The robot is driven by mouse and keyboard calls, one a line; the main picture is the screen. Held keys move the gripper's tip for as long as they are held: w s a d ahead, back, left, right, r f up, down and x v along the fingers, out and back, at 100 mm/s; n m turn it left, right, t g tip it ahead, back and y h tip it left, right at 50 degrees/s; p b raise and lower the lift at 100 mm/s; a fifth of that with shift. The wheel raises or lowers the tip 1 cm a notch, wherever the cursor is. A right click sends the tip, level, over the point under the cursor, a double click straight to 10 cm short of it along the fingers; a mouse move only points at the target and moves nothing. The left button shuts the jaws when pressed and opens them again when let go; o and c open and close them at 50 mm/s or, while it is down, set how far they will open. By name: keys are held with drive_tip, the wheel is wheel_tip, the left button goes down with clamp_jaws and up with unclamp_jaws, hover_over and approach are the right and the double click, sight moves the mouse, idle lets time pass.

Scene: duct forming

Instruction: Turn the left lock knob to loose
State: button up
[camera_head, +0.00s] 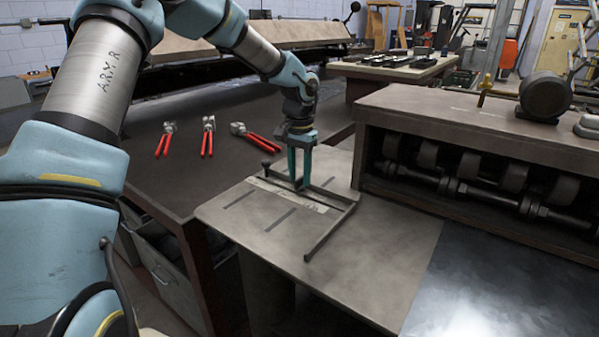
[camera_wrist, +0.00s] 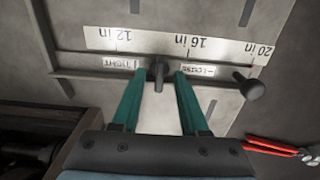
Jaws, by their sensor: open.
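A small dark lock knob (camera_wrist: 158,75) sits on the fence bar (camera_wrist: 75,57), between printed labels reading TIGHT (camera_wrist: 118,64) and LOOSE (camera_wrist: 196,70), upside down in the wrist view. Its handle points across the bar, between the two labels. My gripper (camera_wrist: 155,82) is open, with one teal finger on each side of this knob; I cannot tell whether either touches it. In the head view my gripper (camera_head: 300,181) points straight down over the bar, and its fingers hide the knob. A round-ended knob (camera_head: 267,165) stands at the bar's left end, also in the wrist view (camera_wrist: 250,86).
A ruler strip (camera_head: 290,195) runs along the bar on the metal table (camera_head: 240,220). A long guide arm (camera_head: 330,232) extends towards the front. Red-handled tools (camera_head: 208,135) lie on the dark bench behind. A roller machine (camera_head: 480,150) stands close on the right.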

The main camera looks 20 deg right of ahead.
drive_tip(key=shift+f, duration=0.1)
clamp_jaws()
idle(0.3)
